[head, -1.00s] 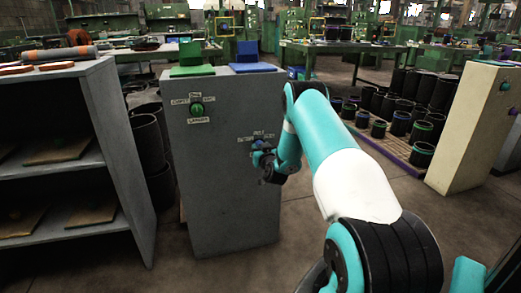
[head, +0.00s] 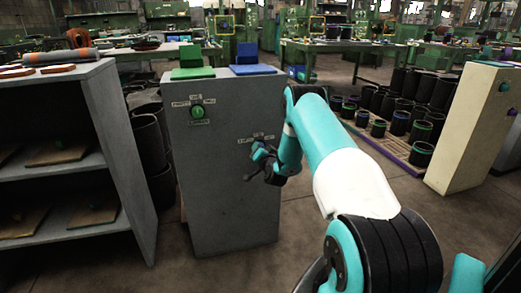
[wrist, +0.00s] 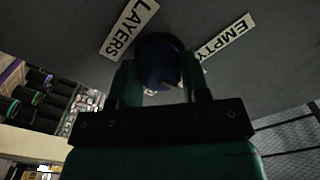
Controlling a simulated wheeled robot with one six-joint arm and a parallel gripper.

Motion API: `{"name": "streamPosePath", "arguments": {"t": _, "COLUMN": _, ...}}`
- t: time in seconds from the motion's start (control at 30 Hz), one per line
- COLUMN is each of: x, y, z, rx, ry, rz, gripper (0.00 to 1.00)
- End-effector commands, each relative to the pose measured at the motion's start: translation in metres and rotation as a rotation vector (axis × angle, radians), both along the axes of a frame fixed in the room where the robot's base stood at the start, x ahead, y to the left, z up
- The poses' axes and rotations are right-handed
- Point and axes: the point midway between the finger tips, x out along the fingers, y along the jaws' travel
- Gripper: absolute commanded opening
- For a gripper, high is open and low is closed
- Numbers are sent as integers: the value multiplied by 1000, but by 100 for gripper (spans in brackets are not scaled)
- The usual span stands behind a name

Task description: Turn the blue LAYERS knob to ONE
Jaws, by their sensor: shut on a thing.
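The blue LAYERS knob (wrist: 158,60) is on the front of a grey cabinet (head: 220,215). In the wrist view my gripper (wrist: 160,76) is shut on it, with one finger on each side. A small pale mark shows at the knob's lower right edge. A LAYERS label (wrist: 128,28) is at its upper left and an EMPTY label (wrist: 226,38) at its right. Other lettering is mostly hidden behind the fingers, and I cannot read a ONE label. In the head view my gripper (head: 262,158) is at the cabinet's right side and covers part of the knob.
A green knob (head: 198,112) with labels around it is at the upper left of the same cabinet front. A green block (head: 191,62) and a blue block (head: 248,60) stand on top. A shelf (head: 130,160) is at the left. Black sleeves stand at the right.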

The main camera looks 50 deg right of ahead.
Motion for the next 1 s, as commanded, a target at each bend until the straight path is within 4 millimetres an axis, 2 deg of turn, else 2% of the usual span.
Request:
{"name": "streamPosePath", "arguments": {"t": 0.3, "x": 2, "y": 0, "z": 2, "rx": 85, "ry": -58, "rz": 3, "gripper": 19}}
{"name": "streamPosePath", "arguments": {"t": 0.77, "x": 2, "y": 0, "z": 2, "rx": 97, "ry": -67, "rz": 3, "gripper": 19}}
{"name": "streamPosePath", "arguments": {"t": 0.8, "x": 2, "y": 0, "z": 3, "rx": 97, "ry": -67, "rz": 3, "gripper": 47}}
{"name": "streamPosePath", "arguments": {"t": 0.9, "x": 2, "y": 0, "z": 2, "rx": 97, "ry": -66, "rz": 2, "gripper": 68}}
{"name": "streamPosePath", "arguments": {"t": 1.0, "x": 1, "y": -1, "z": 2, "rx": 98, "ry": -65, "rz": 0, "gripper": 68}}
